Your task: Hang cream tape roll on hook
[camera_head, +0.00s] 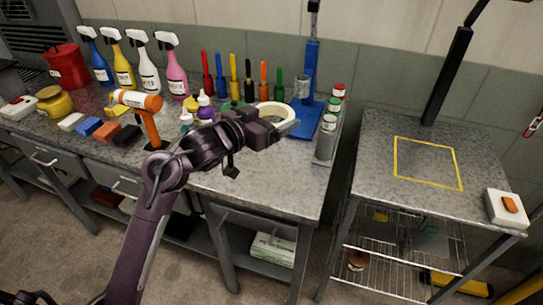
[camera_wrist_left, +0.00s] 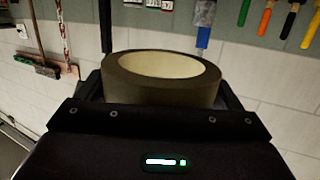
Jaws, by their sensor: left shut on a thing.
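My left gripper (camera_head: 272,127) is in the middle of the head view, above the front right part of the workbench. It is shut on the cream tape roll (camera_head: 284,110). In the left wrist view the roll (camera_wrist_left: 165,92) sits between the jaws with its round opening facing up; its outer side looks dark in shadow. The roll appears clear of the bench top. I cannot make out the hook for the roll in either view. My right gripper is not in view.
To the right, a metal table (camera_head: 385,135) has a bare yellow-outlined square. Tools hang on the wall.

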